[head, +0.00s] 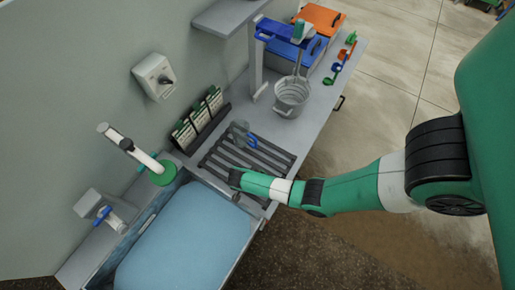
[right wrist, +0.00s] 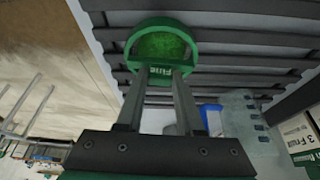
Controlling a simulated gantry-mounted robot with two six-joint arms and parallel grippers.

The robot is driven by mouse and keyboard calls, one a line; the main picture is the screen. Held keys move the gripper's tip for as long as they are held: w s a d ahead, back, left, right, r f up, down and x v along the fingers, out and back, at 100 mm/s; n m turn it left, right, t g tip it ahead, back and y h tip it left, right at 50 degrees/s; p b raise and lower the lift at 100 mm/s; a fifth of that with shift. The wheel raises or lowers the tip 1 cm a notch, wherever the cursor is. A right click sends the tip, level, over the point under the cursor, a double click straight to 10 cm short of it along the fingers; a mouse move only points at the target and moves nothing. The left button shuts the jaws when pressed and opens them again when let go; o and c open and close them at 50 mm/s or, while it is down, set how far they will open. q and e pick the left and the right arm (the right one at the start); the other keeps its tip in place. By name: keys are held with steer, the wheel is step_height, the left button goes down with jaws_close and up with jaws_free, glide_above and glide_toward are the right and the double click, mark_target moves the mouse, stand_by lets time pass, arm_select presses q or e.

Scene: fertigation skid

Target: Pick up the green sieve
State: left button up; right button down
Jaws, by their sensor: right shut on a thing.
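The green sieve (right wrist: 160,46) is a round green frame with a green mesh and a tab lettered "Fine", at the top centre of the right wrist view. My right gripper (right wrist: 160,76) is shut on this tab, with one finger on each side. The sieve is over the dark slatted rack (right wrist: 225,50); I cannot tell whether it touches the slats. In the head view my right arm reaches in from the right to the slatted rack (head: 220,153), and I cannot make out the sieve there. My left gripper is not in view.
A clear jug with a blue handle (head: 240,135) stands on the rack. A blue-covered basin (head: 190,240) is at the front left. Packets (head: 198,118) stand along the wall. A metal bucket (head: 291,96) and small coloured items (head: 341,58) are farther along the bench.

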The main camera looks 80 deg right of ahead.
steer(key=shift+r+p, duration=0.35)
steer(key=shift+r, duration=0.2)
steer(key=r, duration=0.1)
steer(key=r+p, duration=0.2)
steer(key=shift+s+a+r, duration=0.15)
steer(key=shift+a, duration=0.1)
steer(key=s+a+r+p, duration=0.3)
steer(key=s+a+r, duration=0.4)
steer(key=a, duration=0.4)
steer(key=shift+s+r+p, duration=0.25)
steer(key=shift+r+p, duration=0.05)
steer(key=shift+r, duration=0.5)
